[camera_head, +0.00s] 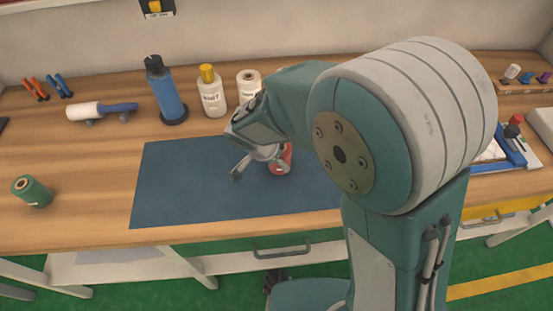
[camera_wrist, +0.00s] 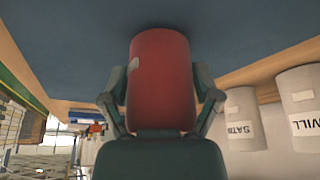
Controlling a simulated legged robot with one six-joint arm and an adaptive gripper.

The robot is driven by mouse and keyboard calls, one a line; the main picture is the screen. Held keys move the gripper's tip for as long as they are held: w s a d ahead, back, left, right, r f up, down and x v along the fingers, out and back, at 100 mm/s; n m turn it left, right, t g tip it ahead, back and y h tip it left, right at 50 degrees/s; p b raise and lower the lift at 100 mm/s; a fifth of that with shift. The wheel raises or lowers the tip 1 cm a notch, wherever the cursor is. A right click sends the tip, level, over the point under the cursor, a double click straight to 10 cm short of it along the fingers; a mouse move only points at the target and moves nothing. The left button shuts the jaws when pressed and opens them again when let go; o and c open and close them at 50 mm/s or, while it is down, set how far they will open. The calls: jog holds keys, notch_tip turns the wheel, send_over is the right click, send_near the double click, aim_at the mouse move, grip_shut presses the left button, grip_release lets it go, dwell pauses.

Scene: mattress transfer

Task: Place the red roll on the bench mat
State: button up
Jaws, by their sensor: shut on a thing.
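The red roll (camera_head: 281,164) is over the dark blue bench mat (camera_head: 180,195), partly hidden by my gripper (camera_head: 260,163). In the wrist view, my gripper (camera_wrist: 161,98) is shut on the red roll (camera_wrist: 161,75), with one finger on each side. A small pale label shows on the roll's side. The roll's far end is at or very close to the mat (camera_wrist: 75,45); I cannot tell whether it touches. My arm hides the mat's right part in the head view.
A green roll (camera_head: 33,191) is at the left. A blue-handled roller (camera_head: 102,110) lies at the back left. The mat's left part is clear.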

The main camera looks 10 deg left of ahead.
jog(key=shift+f, duration=0.3)
jog(key=o, duration=1.1)
jog(key=shift+r, duration=0.1)
jog(key=v, duration=1.2)
jog(key=shift+a, duration=0.1)
